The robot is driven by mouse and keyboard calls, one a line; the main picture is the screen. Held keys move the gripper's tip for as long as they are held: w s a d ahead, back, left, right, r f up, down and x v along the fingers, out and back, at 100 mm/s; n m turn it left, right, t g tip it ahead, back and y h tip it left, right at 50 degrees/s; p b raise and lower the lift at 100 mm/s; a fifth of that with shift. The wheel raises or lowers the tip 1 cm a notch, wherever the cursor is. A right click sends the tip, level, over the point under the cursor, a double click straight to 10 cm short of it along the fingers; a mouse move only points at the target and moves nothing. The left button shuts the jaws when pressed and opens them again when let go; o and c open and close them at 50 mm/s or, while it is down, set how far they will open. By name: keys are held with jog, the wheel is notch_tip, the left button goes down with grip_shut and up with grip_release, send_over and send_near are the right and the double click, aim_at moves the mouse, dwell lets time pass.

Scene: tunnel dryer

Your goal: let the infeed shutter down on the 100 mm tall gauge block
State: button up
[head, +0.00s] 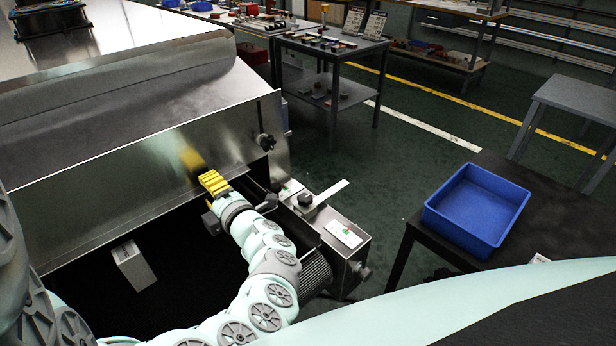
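The infeed shutter (120,187) is a wide shiny metal plate on the front of the dryer, with its lower edge above the dark belt opening. A black knob (265,142) sits near its right end. The gauge block (134,266) is a pale grey upright block on the dark belt, below and in front of the shutter edge. A gap shows between them from here. My gripper (213,182), with yellow ridged fingers, is close to the shutter's lower right part, and its reflection shows in the plate. Whether it touches the plate or grips anything is hidden.
A metal side housing (345,262) with a small lever and label stands right of the opening, close beside my arm. A blue bin (478,209) stands on a black table (404,248) at the right. A grey workbench (335,50) is behind. Green floor between is clear.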

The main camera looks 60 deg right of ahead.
grip_shut()
dwell(0.3)
notch_tip(320, 180, down, 3)
jog(key=b, duration=0.3)
jog(key=shift+f, duration=0.2)
jog(key=shift+r, duration=0.1)
jog(key=shift+o, duration=0.2)
grip_release()
